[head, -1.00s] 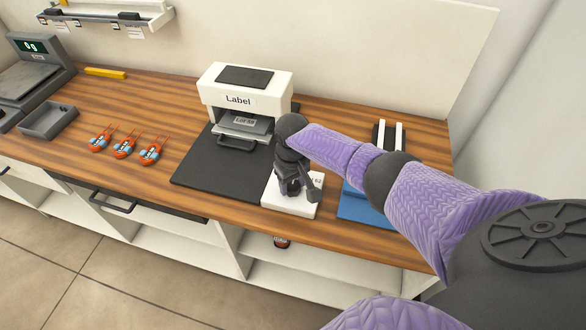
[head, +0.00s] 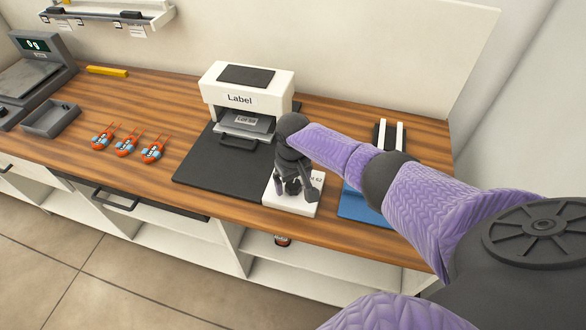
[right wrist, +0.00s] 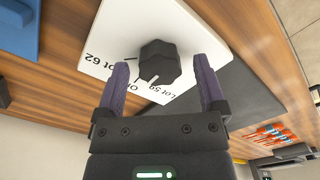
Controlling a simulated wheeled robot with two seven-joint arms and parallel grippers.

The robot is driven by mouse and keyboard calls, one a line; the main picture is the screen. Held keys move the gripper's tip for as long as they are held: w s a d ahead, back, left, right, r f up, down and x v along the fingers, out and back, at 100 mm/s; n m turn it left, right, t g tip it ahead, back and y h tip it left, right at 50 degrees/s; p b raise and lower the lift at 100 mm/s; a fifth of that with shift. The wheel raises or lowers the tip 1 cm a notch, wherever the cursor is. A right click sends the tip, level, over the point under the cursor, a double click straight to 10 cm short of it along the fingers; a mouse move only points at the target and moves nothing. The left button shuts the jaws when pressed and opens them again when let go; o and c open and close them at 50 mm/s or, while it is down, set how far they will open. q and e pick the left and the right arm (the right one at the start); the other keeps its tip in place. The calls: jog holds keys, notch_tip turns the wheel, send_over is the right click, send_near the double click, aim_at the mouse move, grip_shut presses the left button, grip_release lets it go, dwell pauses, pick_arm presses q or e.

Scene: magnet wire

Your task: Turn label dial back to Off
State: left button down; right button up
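The label dial is a black faceted knob (right wrist: 159,62) on a white plate (right wrist: 112,35), which lies on the bench in the head view (head: 308,208). The plate is marked Lot 62, Off and Lot 59. The knob's white pointer mark faces the Lot 59 side, though the exact angle is hard to read. My right gripper (right wrist: 161,85) is open, one finger on each side of the knob with gaps showing. In the head view, the right gripper (head: 292,186) is over the plate and hides the knob. My left gripper is not in view.
The white label machine (head: 240,92) stands behind the plate, with a Lot 59 label in its slot. A dark mat (head: 205,175) lies left of the plate. A blue stand (head: 355,207) is close on its right. Several orange wire pieces (head: 125,145) lie farther left.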

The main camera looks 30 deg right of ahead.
aim_at(293, 184)
notch_tip(293, 184, up, 10)
jog(key=p, duration=0.5)
jog(key=shift+f, duration=0.1)
